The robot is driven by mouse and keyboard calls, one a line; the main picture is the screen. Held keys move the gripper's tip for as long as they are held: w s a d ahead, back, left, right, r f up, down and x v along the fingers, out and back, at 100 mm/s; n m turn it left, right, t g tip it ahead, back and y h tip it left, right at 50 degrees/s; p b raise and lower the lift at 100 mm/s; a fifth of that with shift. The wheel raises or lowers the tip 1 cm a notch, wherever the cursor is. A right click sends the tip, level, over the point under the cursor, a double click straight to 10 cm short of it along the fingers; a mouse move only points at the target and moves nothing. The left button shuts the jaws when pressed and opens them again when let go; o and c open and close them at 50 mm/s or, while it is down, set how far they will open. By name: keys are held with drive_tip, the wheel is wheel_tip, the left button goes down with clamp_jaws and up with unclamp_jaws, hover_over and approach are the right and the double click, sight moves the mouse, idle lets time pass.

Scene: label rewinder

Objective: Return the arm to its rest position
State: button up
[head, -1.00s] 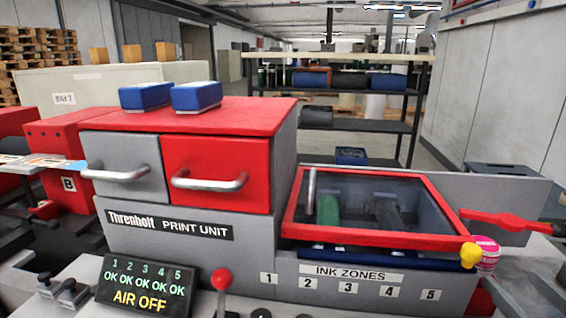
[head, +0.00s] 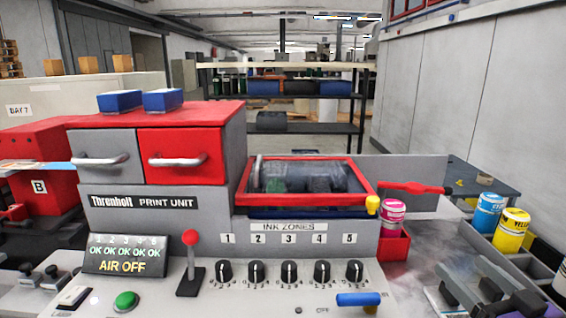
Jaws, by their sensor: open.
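My gripper (head: 466,264) shows at the lower right of the head view, cut off by the bottom edge. Its two grey fingers stand apart with nothing seen between them. It is in front of the grey ink tray area at the right of the print unit (head: 160,215). The rest of my arm is out of view.
A red-framed cover (head: 305,206) sits over the ink unit. Knobs, a red-topped lever (head: 190,238) and a blue handle (head: 358,299) stand up from the console. A magenta can (head: 392,218) sits in a red holder; cyan (head: 488,212) and yellow (head: 511,231) cans stand farther right.

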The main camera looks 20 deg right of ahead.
drive_tip(key=s+d+r+m+h, duration=0.2)
drive_tip(key=d+m+h, duration=0.1)
drive_tip(key=d+h, duration=0.1)
drive_tip(key=s+a+f+n+g+y, duration=0.1)
drive_tip(key=s+a+f+y, duration=0.1)
drive_tip(key=s+a+f, duration=0.4)
drive_tip(key=s+a+f+n+g+y, duration=0.1)
drive_tip(key=s+a+f+n+y, duration=0.1)
drive_tip(key=s+a+f, duration=0.4)
drive_tip(key=s+a+f+n+g+y, duration=0.1)
drive_tip(key=s+a+f, duration=0.5)
drive_tip(key=s+a, duration=0.8)
drive_tip(key=shift+a+n+y, duration=0.3)
drive_tip(key=shift+a+y, duration=0.2)
drive_tip(key=shift+a, duration=0.7)
drive_tip(key=shift+w, duration=0.1)
